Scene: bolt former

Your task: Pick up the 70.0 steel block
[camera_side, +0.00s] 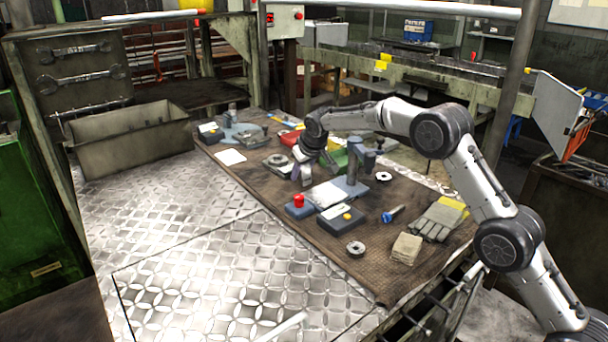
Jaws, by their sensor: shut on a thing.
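My gripper (300,174) points down over the brown mat, left of the grey column of a stand. It is shut on a small grey steel block (306,181), which is mostly hidden by the fingers. No 70.0 marking is readable at this size. I cannot tell whether the block is clear of the surface below.
The stand (351,186) is close on the right. Gloves (438,220) lie at right. The patterned metal plate (200,215) at left is mostly clear.

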